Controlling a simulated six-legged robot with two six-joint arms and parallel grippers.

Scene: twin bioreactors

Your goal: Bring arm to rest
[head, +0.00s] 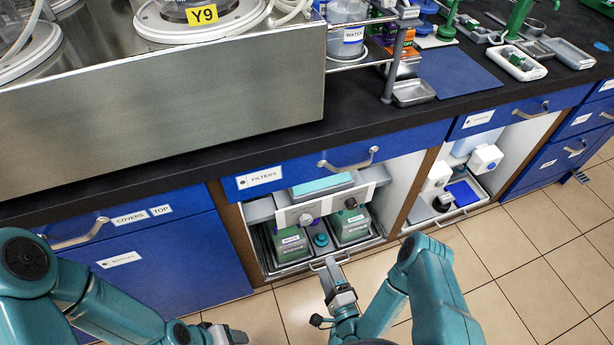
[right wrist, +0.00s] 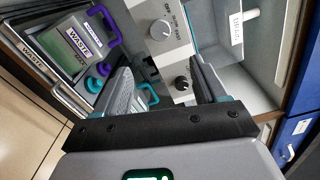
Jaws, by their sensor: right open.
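My right gripper (head: 333,272) is at the front of the open cabinet, low in the head view, close to the front of the pull-out tray. In the right wrist view the right gripper (right wrist: 163,84) has its two fingers apart with nothing held between them. A grey control box with knobs (right wrist: 162,28) shows beyond the fingers. My left gripper (head: 228,336) shows only in part at the bottom edge of the head view, and its jaws cannot be made out.
The tray (head: 290,268) holds green-and-grey waste containers (head: 292,245). Blue drawers and doors (head: 180,260) line the bench. The black benchtop (head: 350,120) carries a large steel unit (head: 200,105) and lab items. Tiled floor (head: 545,235) is clear at the right.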

